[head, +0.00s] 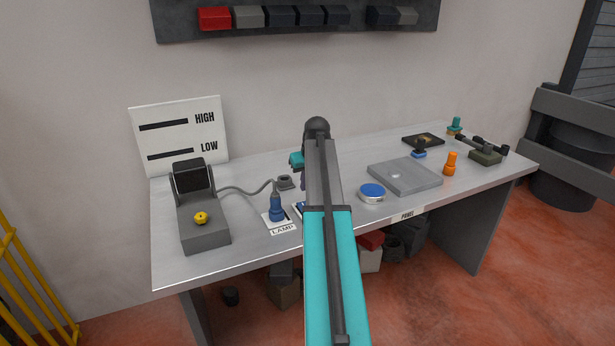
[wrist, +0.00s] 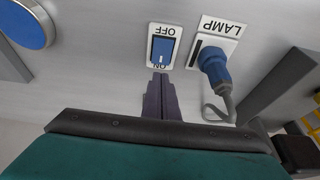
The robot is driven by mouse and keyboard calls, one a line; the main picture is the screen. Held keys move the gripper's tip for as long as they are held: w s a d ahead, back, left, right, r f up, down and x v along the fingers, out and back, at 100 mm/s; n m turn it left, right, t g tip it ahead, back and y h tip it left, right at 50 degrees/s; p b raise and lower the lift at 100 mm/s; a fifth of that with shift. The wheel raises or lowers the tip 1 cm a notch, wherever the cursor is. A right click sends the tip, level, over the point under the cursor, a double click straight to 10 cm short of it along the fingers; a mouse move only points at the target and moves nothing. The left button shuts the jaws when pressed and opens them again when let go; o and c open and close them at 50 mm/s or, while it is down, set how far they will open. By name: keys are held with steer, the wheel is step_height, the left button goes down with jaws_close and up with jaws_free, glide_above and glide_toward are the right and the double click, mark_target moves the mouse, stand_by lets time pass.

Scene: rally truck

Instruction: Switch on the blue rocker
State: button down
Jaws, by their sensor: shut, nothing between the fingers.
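The blue rocker (wrist: 161,50) sits in a white plate marked OFF at its far end and ON at its near end in the wrist view, where the lettering appears upside down. In the head view only a sliver of the rocker's plate (head: 298,207) shows beside my arm. My gripper (wrist: 161,77) is shut and empty, its dark fingertips at the ON end of the rocker. I cannot tell whether they touch it. In the head view the fingers are mostly hidden behind my arm.
A blue plug (head: 276,208) stands on the LAMP plate (wrist: 221,27) next to the rocker, its cable running to a grey lamp unit (head: 203,222). A round blue button (head: 372,192) and a grey panel (head: 405,176) lie to the right.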

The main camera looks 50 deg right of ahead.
mark_target(302, 203)
steer(key=shift+s+p+x, duration=0.2)
steer(key=shift+p+x, duration=0.25)
steer(key=shift+x, duration=1.25)
steer(key=shift+s+p+x, duration=0.15)
steer(key=shift+p+x, duration=0.25)
steer(key=shift+x, duration=1.3)
steer(key=shift+a+f, duration=0.15)
steer(key=shift+w, duration=0.1)
steer(key=shift+w+f+p, duration=0.1)
steer(key=shift+p, duration=0.2)
steer(key=shift+f+g, duration=0.15)
steer(key=shift+g, duration=0.15)
steer(key=shift+s, duration=0.2)
